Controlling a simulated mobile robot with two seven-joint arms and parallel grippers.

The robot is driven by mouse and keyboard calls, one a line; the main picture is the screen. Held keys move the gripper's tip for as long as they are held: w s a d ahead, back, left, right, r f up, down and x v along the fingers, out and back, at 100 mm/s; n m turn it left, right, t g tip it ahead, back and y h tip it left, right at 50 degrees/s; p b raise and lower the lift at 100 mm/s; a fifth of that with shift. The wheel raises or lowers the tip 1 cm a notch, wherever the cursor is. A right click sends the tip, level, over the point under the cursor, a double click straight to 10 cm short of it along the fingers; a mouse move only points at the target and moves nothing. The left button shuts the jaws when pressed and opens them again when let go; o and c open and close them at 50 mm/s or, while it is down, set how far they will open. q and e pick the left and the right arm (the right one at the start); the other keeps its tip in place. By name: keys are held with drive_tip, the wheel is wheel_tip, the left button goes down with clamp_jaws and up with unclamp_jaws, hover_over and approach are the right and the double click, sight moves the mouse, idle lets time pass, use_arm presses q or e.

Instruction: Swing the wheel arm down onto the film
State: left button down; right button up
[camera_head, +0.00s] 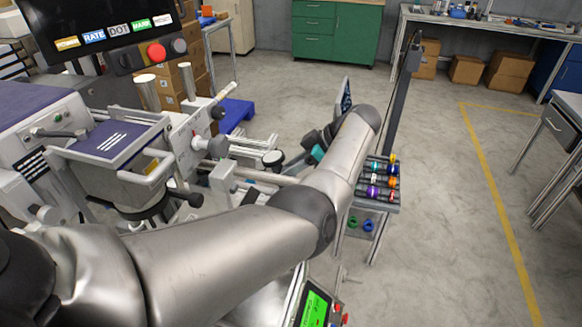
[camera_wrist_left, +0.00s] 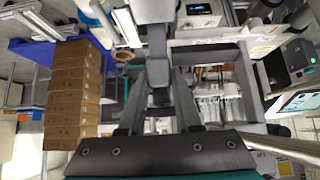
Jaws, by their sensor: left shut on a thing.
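My left gripper (camera_wrist_left: 159,98) is shut on a dark grey part (camera_wrist_left: 157,50) that runs up from between its fingers in the left wrist view. This part looks like the handle end of the wheel arm, but I cannot tell for sure. In the head view the gripper (camera_head: 318,148) is partly hidden behind my own left arm, beside the machine's rails. A small round dark-topped wheel (camera_head: 272,158) sits on the machine just left of it. I cannot make out the film or whether anything touches it. My right gripper is not in view.
The grey machine (camera_head: 190,140) with knobs and levers fills the left. A button panel (camera_head: 110,40) hangs above it. A small rack (camera_head: 378,190) with coloured rolls and a dark post (camera_head: 402,95) stand right of my arm. Open floor (camera_head: 460,220) lies further right.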

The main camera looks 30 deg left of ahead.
sight(276, 166)
use_arm(q)
drive_tip(key=a+h+p, duration=0.1)
drive_tip(key=p, duration=0.1)
drive_tip(key=s+a+h+p, duration=0.1)
drive_tip(key=a+h+p, duration=0.1)
drive_tip(key=shift+a+t+p, duration=0.15)
drive_tip(key=shift+t+p, duration=0.2)
drive_tip(key=shift+t, duration=0.05)
drive_tip(key=shift+s+a+f+t+h+p, duration=0.1)
drive_tip(key=shift+a+f+t+h+p, duration=0.05)
drive_tip(key=shift+a+f+h+p, duration=0.35)
drive_tip(key=shift+s+a+f+t+h+p, duration=0.1)
drive_tip(key=shift+a+f+t+h+p, duration=0.15)
drive_tip(key=shift+a+h, duration=0.4)
drive_tip(key=shift+s+a+f+t+h+p, duration=0.1)
drive_tip(key=shift+a+f+h+p, duration=0.2)
drive_tip(key=shift+a+h+p, duration=0.25)
drive_tip(key=shift+d, duration=0.15)
drive_tip(key=c, duration=0.6)
unclamp_jaws()
drive_tip(key=shift+r, duration=0.1)
wheel_tip(276, 166, up, 15)
drive_tip(key=d, duration=0.2)
drive_tip(key=shift+w+d+p, duration=0.25)
drive_tip(key=shift+w+p, duration=0.05)
drive_tip(key=shift+p, duration=0.1)
